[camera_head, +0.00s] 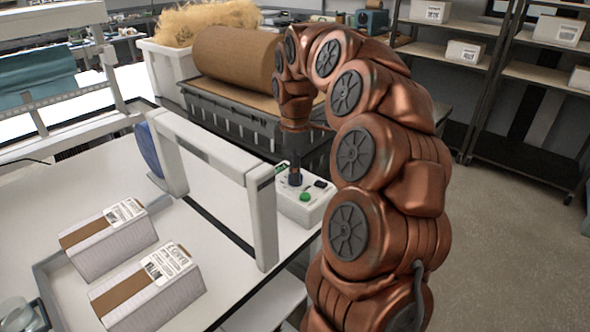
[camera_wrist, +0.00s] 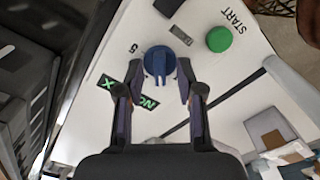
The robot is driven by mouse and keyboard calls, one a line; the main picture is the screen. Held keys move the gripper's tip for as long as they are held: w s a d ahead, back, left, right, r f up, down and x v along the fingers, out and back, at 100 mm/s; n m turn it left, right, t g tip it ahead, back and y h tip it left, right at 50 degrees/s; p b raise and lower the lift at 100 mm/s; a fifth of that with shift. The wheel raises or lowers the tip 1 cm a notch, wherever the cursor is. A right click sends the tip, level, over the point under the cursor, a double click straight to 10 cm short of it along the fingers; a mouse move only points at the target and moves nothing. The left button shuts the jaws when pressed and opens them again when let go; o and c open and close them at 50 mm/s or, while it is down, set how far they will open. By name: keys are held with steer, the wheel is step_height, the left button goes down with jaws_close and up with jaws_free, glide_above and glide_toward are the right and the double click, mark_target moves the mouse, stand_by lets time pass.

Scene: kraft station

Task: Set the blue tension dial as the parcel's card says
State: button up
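The blue tension dial (camera_wrist: 159,62) sits on a white control box, with a raised bar across its face. One printed figure shows beside the dial; the other scale marks are hidden or unclear. Two parcels lie on the bench: a far one (camera_head: 92,250) and a near one (camera_head: 140,302). The near parcel's card (camera_head: 166,262) has large print, too small to read surely.
The control box (camera_head: 309,211) also bears a green START button (camera_wrist: 219,39), a dark switch and a small green-lettered display partly behind my fingers. A white arch (camera_head: 262,225) stands over the bench beside it. A dark crate with a brown paper roll (camera_head: 237,58) is behind.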

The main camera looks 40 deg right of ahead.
step_height(320, 180, up, 12)
stand_by(1.1)
stand_by(0.5)
